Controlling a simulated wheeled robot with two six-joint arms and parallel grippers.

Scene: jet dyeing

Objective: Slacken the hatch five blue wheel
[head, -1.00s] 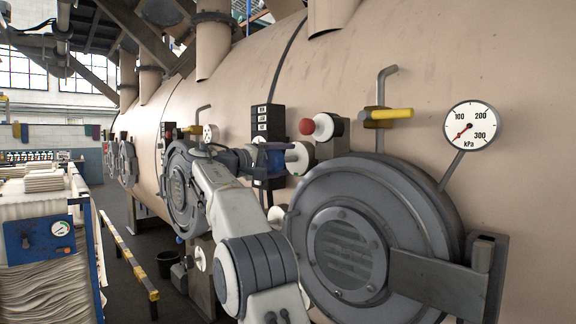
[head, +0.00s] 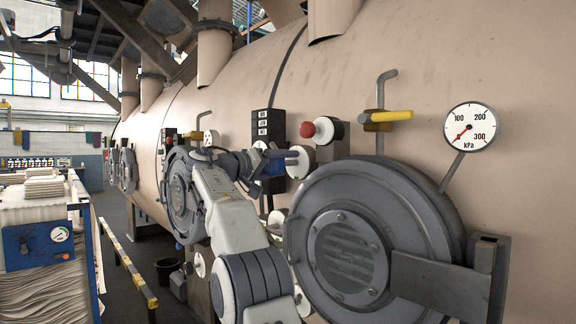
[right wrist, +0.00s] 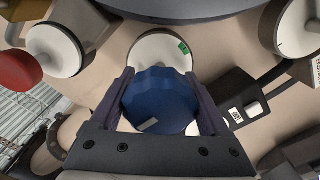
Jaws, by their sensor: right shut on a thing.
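The blue wheel (right wrist: 160,102) is a scalloped knob in the right wrist view, in front of a white round plate (right wrist: 160,50) with a small green mark. My right gripper (right wrist: 160,76) is shut on it, with one dark finger on each side. In the head view my right gripper (head: 282,158) reaches the vessel wall just left of the big round grey hatch (head: 345,245). Only a little of the blue wheel (head: 273,167) shows there, the rest hidden by the fingers. My left gripper is out of view. No hatch number is readable.
A red knob (head: 308,130) and a yellow-handled valve (head: 388,117) stand out above the hatch. A pressure gauge (head: 470,126) is at the right. A black labelled box (head: 268,126) is behind my gripper. A fabric cart (head: 40,245) stands at the left.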

